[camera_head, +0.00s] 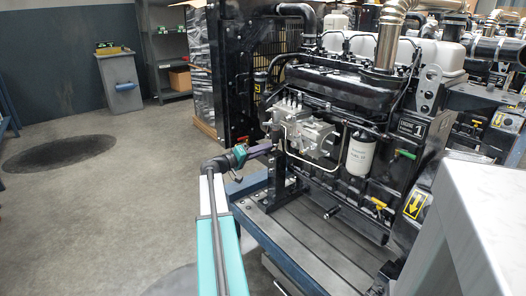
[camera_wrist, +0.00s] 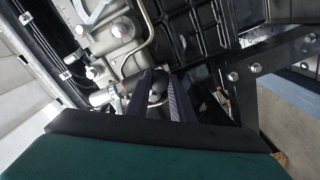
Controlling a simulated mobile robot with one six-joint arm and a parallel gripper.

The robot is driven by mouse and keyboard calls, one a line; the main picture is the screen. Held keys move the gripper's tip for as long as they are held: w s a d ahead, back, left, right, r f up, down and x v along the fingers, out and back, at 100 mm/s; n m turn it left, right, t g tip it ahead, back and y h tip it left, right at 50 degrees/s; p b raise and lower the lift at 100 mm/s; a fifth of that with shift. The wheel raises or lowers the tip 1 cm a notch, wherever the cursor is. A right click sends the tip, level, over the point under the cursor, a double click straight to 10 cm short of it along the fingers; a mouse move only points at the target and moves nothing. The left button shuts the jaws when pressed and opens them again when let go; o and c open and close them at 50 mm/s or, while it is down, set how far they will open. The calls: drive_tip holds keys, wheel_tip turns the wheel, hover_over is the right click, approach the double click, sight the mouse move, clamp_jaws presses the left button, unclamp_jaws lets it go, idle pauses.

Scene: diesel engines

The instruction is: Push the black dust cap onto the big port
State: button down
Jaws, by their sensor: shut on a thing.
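My gripper (camera_head: 270,148) reaches from the left to the near side of the engine's silver fuel pump (camera_head: 312,132). In the wrist view its two dark fingers (camera_wrist: 159,76) are shut on a small black rounded thing, which looks like the black dust cap (camera_wrist: 157,92). The cap cannot be made out in the head view. The silver pump body (camera_wrist: 118,38) and its pipes lie just beyond the fingertips. A short silver fitting (camera_wrist: 103,97) sticks out left of the fingers. I cannot tell which opening is the big port, or whether the cap touches it.
The black engine block (camera_wrist: 200,35) stands close behind the fingers. A bent metal pipe (camera_head: 290,155) runs near the fingertips. A white filter (camera_head: 359,153) and the stand's slotted deck (camera_head: 310,232) are to the right. Open floor (camera_head: 120,205) lies left.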

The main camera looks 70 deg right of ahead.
drive_tip(key=c, duration=1.5)
unclamp_jaws()
drive_tip(key=shift+o, duration=0.2)
drive_tip(key=shift+a, duration=0.1)
drive_tip(key=shift+c, duration=0.4)
drive_tip(key=b+v, duration=0.2)
drive_tip(key=v, duration=0.5)
